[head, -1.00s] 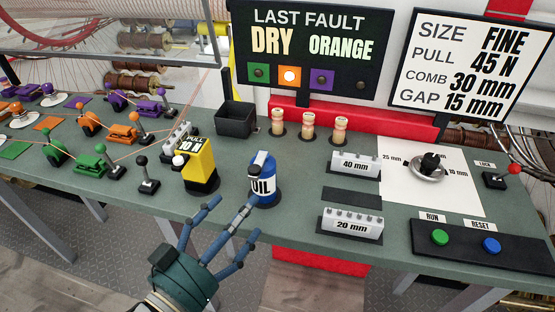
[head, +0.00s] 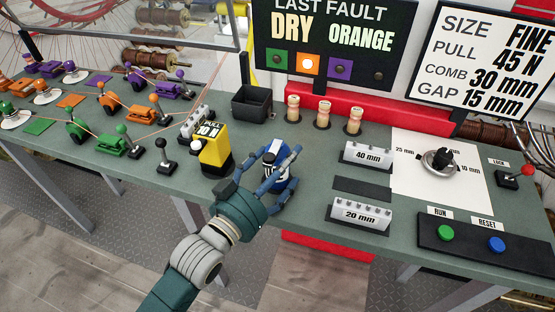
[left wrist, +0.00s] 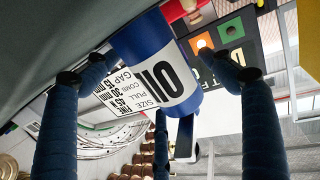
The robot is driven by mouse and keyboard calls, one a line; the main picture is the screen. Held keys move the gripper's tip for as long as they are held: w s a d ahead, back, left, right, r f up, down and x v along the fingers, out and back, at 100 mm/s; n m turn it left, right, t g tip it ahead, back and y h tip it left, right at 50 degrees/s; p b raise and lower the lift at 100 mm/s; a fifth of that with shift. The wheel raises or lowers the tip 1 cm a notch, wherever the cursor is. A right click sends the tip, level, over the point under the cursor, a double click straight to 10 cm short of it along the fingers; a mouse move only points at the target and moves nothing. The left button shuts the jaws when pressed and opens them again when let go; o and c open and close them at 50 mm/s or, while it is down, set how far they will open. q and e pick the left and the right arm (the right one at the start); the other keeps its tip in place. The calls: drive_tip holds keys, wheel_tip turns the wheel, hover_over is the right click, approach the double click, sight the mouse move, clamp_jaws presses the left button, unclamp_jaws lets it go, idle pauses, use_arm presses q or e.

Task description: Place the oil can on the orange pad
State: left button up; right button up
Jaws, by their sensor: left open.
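The oil can (head: 282,165), blue with a white label, stands upright on the bench. It also shows close up in the left wrist view (left wrist: 170,75), its label reading OIL. My left gripper (head: 272,176) is open, with its fingers spread around the can; the left wrist view shows the can between the fingers. I cannot tell whether any finger touches it. The gripper partly hides the can in the head view. The orange pad (head: 71,101) lies flat and bare at the far left of the bench, between a green pad (head: 38,126) and a purple pad (head: 99,80). My right gripper is not in view.
A yellow block (head: 214,151) stands just left of the can. Levers and coloured spool units fill the bench towards the pads. A black bin (head: 251,104) and wooden pegs (head: 323,114) stand behind. Grey combs (head: 362,214) lie to the right.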

use_arm(q)
drive_tip(key=c, duration=1.6)
drive_tip(key=shift+o, duration=0.2)
drive_tip(key=shift+r, duration=0.1)
